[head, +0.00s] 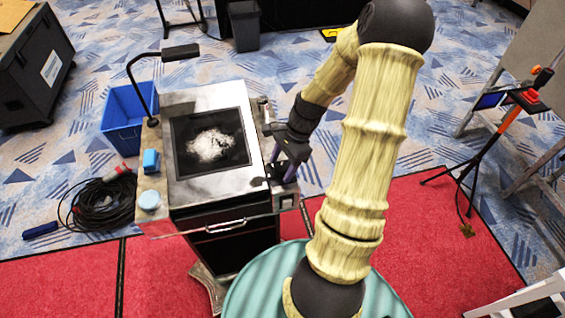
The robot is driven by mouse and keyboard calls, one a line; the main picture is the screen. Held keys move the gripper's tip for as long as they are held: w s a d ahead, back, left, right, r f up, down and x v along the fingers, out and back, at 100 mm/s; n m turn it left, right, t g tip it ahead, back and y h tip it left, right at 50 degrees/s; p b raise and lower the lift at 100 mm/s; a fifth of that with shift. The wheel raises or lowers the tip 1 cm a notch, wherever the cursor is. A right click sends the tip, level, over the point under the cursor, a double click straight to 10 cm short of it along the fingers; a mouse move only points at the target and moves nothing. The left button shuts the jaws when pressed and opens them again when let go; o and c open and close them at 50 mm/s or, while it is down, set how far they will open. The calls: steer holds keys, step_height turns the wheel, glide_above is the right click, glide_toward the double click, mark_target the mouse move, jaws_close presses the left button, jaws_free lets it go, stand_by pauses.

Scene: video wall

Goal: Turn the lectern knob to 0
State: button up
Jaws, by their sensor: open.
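The lectern (185,188) stands left of my arm, with a dark inset panel (210,143) in its sloped top. My gripper (281,172) is at the lectern's right edge, pointing down over a narrow side ledge (284,190). It is open; its fingertips are small and partly dark against the ledge. I cannot make out the lectern knob or its setting; a knob under the gripper would be hidden. A pale blue round piece (149,200) and a blue block (151,161) sit on the left ledge, apart from the gripper. A small grey upright piece (264,108) stands at the right edge.
A gooseneck lamp (180,52) rises at the lectern's back left. A blue bin (127,117) and coiled black cable (100,203) lie to the left. A wire rail (226,224) crosses the lectern's front. A tripod stand (487,152) is at right. Red carpet (430,240) is open between.

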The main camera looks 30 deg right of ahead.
steer(key=c, duration=1)
